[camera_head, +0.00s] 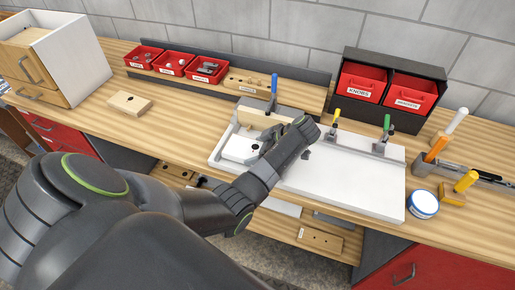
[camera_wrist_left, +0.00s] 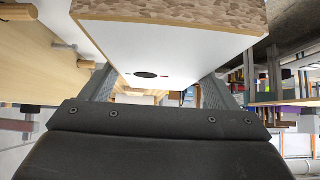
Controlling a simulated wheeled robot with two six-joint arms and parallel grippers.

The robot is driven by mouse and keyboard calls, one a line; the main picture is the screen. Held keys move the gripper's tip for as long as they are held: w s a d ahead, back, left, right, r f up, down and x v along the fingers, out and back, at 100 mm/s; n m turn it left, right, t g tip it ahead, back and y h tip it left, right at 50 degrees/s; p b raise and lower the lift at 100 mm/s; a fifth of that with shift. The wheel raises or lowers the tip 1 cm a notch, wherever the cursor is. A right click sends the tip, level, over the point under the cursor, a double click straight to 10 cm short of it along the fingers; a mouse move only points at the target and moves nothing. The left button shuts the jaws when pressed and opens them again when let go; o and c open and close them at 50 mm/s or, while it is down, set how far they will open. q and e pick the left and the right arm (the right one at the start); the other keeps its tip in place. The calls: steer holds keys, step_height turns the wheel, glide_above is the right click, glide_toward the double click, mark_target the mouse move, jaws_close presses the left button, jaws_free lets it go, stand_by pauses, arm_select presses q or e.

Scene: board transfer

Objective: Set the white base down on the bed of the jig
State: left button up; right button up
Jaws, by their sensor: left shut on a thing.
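The white base (camera_head: 237,147) is a flat white panel at the left end of the white jig (camera_head: 345,185). My left gripper (camera_head: 258,154) is shut on it, and my forearm and wrist hide part of the jig. In the left wrist view the white base (camera_wrist_left: 165,45) stands between the two fingers of my left gripper (camera_wrist_left: 155,90), showing a white face with a dark oval hole and wood-coloured edges. I cannot tell whether the base touches the jig bed or hangs just above it. My right gripper is not in view.
Blue (camera_head: 273,88), yellow (camera_head: 336,115) and green (camera_head: 386,125) handled clamps stand along the jig's back. Red bins (camera_head: 360,82) sit behind. A white-blue tin (camera_head: 423,204) and tool holder stand right. A wooden block (camera_head: 128,103) lies left, with bare bench around it.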

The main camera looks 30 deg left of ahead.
arm_select(q)
steer(key=o, duration=1.1)
steer(key=shift+r+p, duration=0.6)
steer(key=b+v, duration=0.1)
steer(key=v, duration=0.4)
steer(key=shift+d+r, duration=0.1)
steer(key=p+v, duration=0.4)
steer(key=v, duration=0.1)
steer(key=shift+r, duration=0.25)
steer(key=shift+w+d+r+p, duration=0.15)
steer(key=shift+d+r+p, duration=0.2)
steer(key=shift+d+p, duration=0.3)
steer(key=shift+d, duration=0.1)
